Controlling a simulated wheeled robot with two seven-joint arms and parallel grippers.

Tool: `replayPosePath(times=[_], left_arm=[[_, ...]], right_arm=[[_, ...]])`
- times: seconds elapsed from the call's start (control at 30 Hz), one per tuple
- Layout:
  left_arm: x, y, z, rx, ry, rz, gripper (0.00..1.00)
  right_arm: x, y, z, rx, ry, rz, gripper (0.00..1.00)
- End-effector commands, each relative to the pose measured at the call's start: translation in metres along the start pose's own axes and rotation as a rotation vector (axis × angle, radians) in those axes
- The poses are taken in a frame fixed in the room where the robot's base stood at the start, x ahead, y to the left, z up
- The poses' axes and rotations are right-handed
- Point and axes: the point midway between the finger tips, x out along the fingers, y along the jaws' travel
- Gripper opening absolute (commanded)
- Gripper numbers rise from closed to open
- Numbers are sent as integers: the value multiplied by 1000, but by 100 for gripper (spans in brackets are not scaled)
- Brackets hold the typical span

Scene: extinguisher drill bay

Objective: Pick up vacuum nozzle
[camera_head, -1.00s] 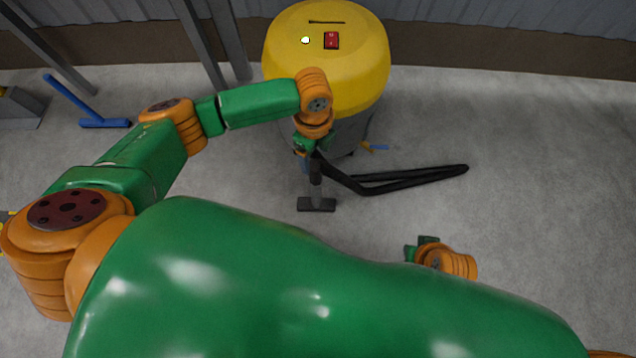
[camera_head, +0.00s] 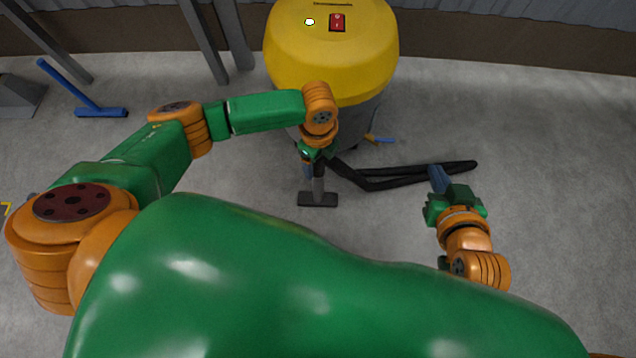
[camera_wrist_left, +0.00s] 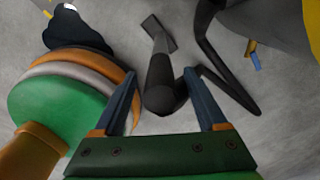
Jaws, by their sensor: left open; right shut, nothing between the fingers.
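The vacuum nozzle has a dark flat head (camera_head: 317,200) on the floor and a grey tube rising from it, in front of the yellow vacuum (camera_head: 335,60). My left gripper (camera_head: 311,170) is over the tube, pointing down. In the left wrist view the nozzle tube (camera_wrist_left: 161,75) stands between the two open blue fingers of my left gripper (camera_wrist_left: 163,90), its dark upper end nearest the camera. I cannot tell whether either finger touches it. My right gripper (camera_head: 437,172) is shut and empty, to the right, by the black hose (camera_head: 400,178).
The black hose runs right across the floor from the nozzle. A blue-and-yellow item (camera_head: 378,139) lies beside the vacuum. A blue squeegee-like tool (camera_head: 95,111) is at the far left. Grey posts (camera_head: 205,40) stand behind it. Floor at right is clear.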

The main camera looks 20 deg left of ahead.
Motion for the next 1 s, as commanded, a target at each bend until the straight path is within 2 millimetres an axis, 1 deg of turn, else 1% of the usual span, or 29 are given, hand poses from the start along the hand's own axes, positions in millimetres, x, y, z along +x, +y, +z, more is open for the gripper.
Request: replayPosePath(times=[0.1, 0.27, 0.3, 0.37, 0.4, 0.47, 0.5, 0.53, 0.57, 1.0], left_arm=[[1, 0, 0, 0, 0, 0, 74], [1, 0, 0, 0, 0, 0, 74], [1, 0, 0, 0, 0, 0, 63], [1, 0, 0, 0, 0, 0, 47], [1, 0, 0, 0, 0, 0, 36], [1, 0, 0, 0, 0, 0, 20], [1, 0, 0, 0, 0, 0, 9], [1, 0, 0, 0, 0, 0, 1], [1, 0, 0, 0, 0, 0, 0], [1, 0, 0, -1, -1, 0, 0]], right_arm=[[0, 0, -5, -1, 24, -1, 0], [0, 0, -5, -1, 24, -1, 0], [0, 0, -5, -1, 23, -1, 0], [0, 0, -5, -1, 23, -1, 0], [0, 0, -5, -1, 23, -1, 0], [0, 0, -5, -1, 22, -1, 0], [0, 0, -4, -1, 22, -1, 0], [0, 0, -4, -1, 22, -1, 0], [0, 0, -4, -1, 22, -1, 0], [0, 0, -4, 0, 20, -1, 0]])
